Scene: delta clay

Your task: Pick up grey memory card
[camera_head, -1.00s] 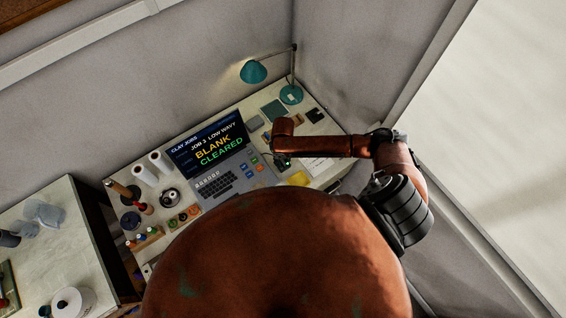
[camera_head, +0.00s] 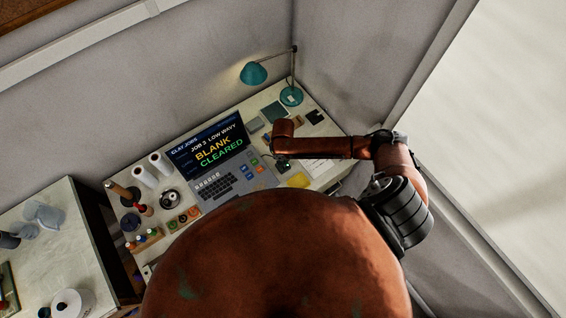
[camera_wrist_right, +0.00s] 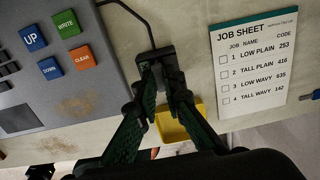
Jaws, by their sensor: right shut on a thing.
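My right gripper (camera_head: 283,166) is low over the desk, to the right of the console. In the right wrist view my right gripper (camera_wrist_right: 166,80) has its fingertips drawn together on a small thing at a dark block (camera_wrist_right: 156,58) with a cable. The grey memory card is mostly hidden between the fingertips, and I cannot tell whether it still touches the block. My left gripper is not in view.
The console (camera_head: 222,187) with keys stands left of the gripper, its screen reading BLANK CLEARED. A yellow tray (camera_wrist_right: 180,124) lies beneath and beside the fingers. A job sheet (camera_wrist_right: 254,65) lies to the right. A teal lamp (camera_head: 291,95) stands at the back.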

